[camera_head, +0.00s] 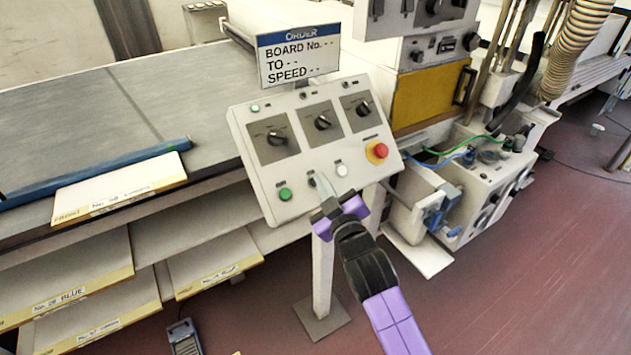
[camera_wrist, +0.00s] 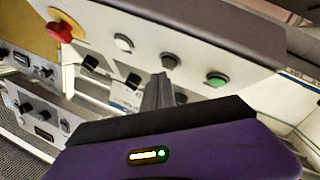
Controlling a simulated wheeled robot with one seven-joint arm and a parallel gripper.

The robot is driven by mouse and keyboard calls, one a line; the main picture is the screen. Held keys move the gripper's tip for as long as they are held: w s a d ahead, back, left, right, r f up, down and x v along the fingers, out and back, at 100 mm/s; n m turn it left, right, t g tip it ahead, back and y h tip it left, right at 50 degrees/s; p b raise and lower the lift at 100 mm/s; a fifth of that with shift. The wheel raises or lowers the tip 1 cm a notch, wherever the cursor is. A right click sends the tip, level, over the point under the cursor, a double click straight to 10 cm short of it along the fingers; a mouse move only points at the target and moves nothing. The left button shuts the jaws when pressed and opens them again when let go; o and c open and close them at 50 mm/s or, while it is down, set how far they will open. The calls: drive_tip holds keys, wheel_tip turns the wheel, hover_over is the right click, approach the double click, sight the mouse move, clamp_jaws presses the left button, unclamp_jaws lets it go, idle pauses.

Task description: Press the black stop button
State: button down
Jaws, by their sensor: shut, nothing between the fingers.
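The black stop button (camera_wrist: 170,61) sits between the white button (camera_wrist: 123,42) and the green button (camera_wrist: 216,79) on the control panel in the wrist view.
A red mushroom button (camera_head: 380,150) on a yellow base is at the panel's right. Three black knobs and an order sign (camera_head: 298,55) are above. The panel (camera_head: 248,148) stands on a post beside shelves with boards (camera_head: 120,187). Machinery with hoses is at the right.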

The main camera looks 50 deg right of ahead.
idle(0.4)
drive_tip(key=shift+w+d+f+b, duration=0.1)
drive_tip(key=shift+w+f+b, duration=0.2)
drive_tip(key=shift+b, duration=0.1)
drive_tip(key=shift+w+f+b, duration=0.25)
drive_tip(key=shift+f+b, duration=0.05)
drive_tip(key=shift+b, duration=0.05)
idle(0.6)
drive_tip(key=shift+s+r, duration=0.1)
drive_tip(key=shift+r, duration=0.05)
drive_tip(key=shift+s+r+p, duration=0.45)
drive_tip(key=shift+s+p, duration=0.05)
drive_tip(key=shift+p, duration=0.25)
drive_tip(key=shift+s+a+r+p, duration=0.3)
drive_tip(key=shift+s+r+p, duration=0.6)
drive_tip(key=shift+p, duration=0.1)
drive_tip(key=shift+s+a+r+p, duration=0.3)
drive_tip(key=shift+s+r+p, duration=0.45)
drive_tip(key=shift+r+p, duration=0.15)
